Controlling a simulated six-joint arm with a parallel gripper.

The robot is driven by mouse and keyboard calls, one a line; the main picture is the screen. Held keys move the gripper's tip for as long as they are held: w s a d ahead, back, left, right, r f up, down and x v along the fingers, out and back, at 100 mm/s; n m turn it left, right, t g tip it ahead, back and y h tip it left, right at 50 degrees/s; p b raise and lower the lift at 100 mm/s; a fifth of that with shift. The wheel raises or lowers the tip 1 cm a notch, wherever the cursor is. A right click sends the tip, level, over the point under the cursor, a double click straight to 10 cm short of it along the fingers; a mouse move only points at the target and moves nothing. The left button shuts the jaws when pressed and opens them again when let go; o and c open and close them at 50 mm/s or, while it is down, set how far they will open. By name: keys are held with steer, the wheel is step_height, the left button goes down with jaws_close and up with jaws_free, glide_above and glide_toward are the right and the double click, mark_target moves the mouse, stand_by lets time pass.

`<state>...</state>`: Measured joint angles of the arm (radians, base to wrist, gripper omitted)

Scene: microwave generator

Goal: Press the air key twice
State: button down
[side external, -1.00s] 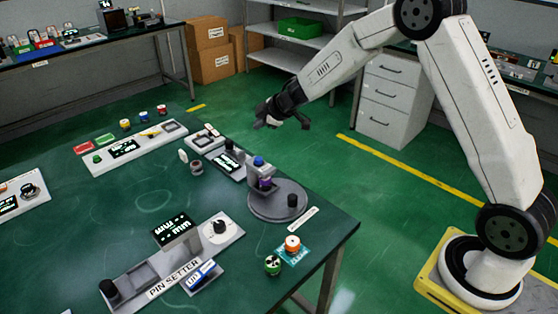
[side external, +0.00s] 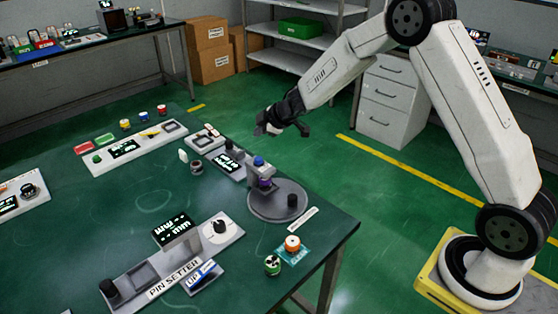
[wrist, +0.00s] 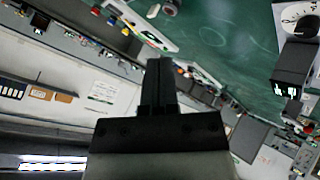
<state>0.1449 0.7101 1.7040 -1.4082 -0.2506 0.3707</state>
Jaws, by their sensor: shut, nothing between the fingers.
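My gripper (side external: 275,127) is in the air near the table's far right edge, apart from every panel. Its fingers (wrist: 157,82) are together and empty in the wrist view. No key with a readable "air" label shows in the side view. A grey device (side external: 228,162) with a lit display, a blue-topped knob and a round grey base (side external: 268,208) stands on the table below my gripper.
A long white panel (side external: 125,150) with colored buttons lies at the back left. The middle of the green table (side external: 100,220) is clear.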

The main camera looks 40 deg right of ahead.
mark_target(261, 159)
steer(key=shift+f, duration=3.15)
steer(key=shift+f, duration=1)
stand_by(1.1)
steer(key=shift+r, duration=0.95)
steer(key=shift+r, duration=0.2)
steer(key=shift+r, duration=2.35)
steer(key=shift+s, duration=0.1)
